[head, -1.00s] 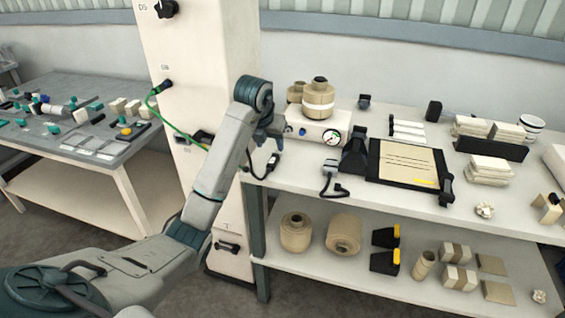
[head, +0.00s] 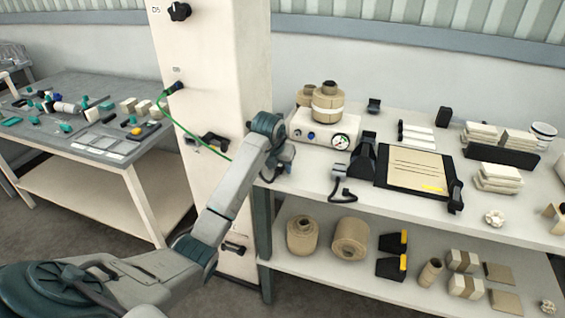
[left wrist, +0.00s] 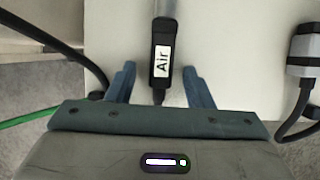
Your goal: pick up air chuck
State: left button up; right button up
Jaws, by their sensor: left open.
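The air chuck (left wrist: 163,58) is a black-bodied tool with a white "Air" label and a grey metal stem, lying at the left end of the white table top (left wrist: 225,50). In the left wrist view my left gripper (left wrist: 159,70) is open, with one blue finger on each side of the chuck's black body and gaps between. The fingers do not grip it. In the head view my left gripper (head: 281,160) is low over the table's left end and largely hides the chuck. My right gripper is not in view.
A grey and black tool with a cable (head: 338,176) lies to the right of the chuck, also in the left wrist view (left wrist: 302,45). A gauge box (head: 318,135) stands behind. A white column (head: 215,70) with a green hose (head: 190,132) is close on the left.

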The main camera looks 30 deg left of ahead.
aim_at(280, 165)
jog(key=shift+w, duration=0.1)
pick_arm(q)
grip_shut()
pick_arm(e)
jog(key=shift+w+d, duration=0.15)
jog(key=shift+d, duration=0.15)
pick_arm(q)
jog(key=shift+r, duration=0.15)
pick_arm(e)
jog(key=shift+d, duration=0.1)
pick_arm(q)
jog(key=shift+r+b, duration=0.35)
jog(key=shift+r, duration=0.25)
jog(key=shift+b+v, duration=0.55)
jog(key=shift+v, duration=0.5)
jog(key=s+d+p, duration=0.1)
jog(key=s+d, duration=0.1)
jog(key=s, duration=0.5)
jog(key=s+d+r+p, duration=0.1)
jog(key=s+d+p, duration=0.1)
jog(key=s, duration=0.5)
jog(key=shift+d+r, duration=0.3)
jog(key=shift+d, duration=0.5)
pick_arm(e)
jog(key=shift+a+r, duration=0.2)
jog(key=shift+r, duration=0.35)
